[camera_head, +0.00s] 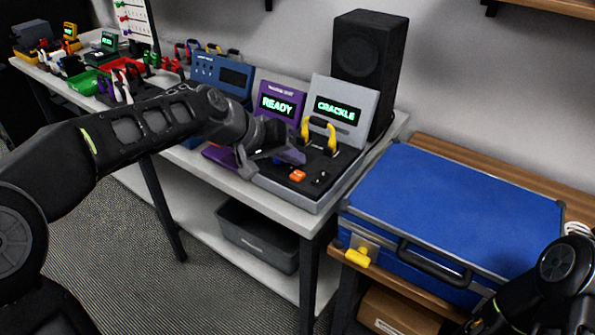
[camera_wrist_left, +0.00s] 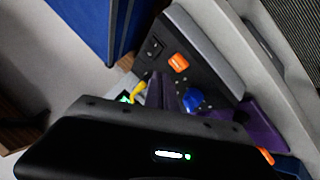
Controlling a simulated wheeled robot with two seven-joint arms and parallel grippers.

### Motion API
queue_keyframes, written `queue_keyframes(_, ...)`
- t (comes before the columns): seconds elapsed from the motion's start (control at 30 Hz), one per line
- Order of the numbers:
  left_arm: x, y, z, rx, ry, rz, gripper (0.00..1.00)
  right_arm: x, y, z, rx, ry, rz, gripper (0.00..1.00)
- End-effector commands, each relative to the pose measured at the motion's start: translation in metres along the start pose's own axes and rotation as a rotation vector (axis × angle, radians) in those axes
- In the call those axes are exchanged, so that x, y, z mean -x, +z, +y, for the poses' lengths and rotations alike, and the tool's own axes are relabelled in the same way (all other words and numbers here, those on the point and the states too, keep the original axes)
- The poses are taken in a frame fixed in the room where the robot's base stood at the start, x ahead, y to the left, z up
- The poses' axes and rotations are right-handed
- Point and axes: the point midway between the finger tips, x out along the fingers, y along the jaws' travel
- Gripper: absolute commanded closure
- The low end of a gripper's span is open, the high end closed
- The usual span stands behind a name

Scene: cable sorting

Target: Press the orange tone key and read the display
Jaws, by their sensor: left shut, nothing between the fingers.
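The orange tone key (camera_head: 297,175) sits on the dark deck of the grey tester (camera_head: 322,207), whose display (camera_head: 337,111) reads CRACKLE in green. The key also shows in the left wrist view (camera_wrist_left: 178,63), between a black rocker switch (camera_wrist_left: 152,48) and a blue knob (camera_wrist_left: 193,98). My left gripper (camera_head: 280,160) is shut and empty above the tester's left part. In the left wrist view its fingertips (camera_wrist_left: 162,78) appear close beside the key; I cannot tell whether they touch it. The key's top is uncovered. My right gripper is out of view.
A yellow-ended cable (camera_head: 319,128) stands on the tester. The purple unit (camera_head: 277,103) to its left reads READY. A black speaker (camera_head: 368,62) stands behind. A blue case (camera_head: 455,210) lies to the right. A grey bin (camera_head: 258,237) is on the shelf below.

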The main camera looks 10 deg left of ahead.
Motion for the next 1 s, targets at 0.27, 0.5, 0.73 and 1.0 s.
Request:
queue_keyframes(0.27, 0.023, -0.017, 0.017, -0.001, 0.0, 0.002, 1.0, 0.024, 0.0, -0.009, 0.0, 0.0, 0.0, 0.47)
queue_keyframes(0.5, 0.028, -0.021, 0.021, 0.0, 0.0, 0.001, 1.0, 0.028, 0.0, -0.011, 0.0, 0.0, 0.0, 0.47)
queue_keyframes(0.73, 0.028, -0.02, 0.02, 0.0, 0.0, 0.001, 1.0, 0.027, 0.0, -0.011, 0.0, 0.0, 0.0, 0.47)
queue_keyframes(1.0, 0.027, -0.02, 0.02, 0.0, 0.0, 0.001, 1.0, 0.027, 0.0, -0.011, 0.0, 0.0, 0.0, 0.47)
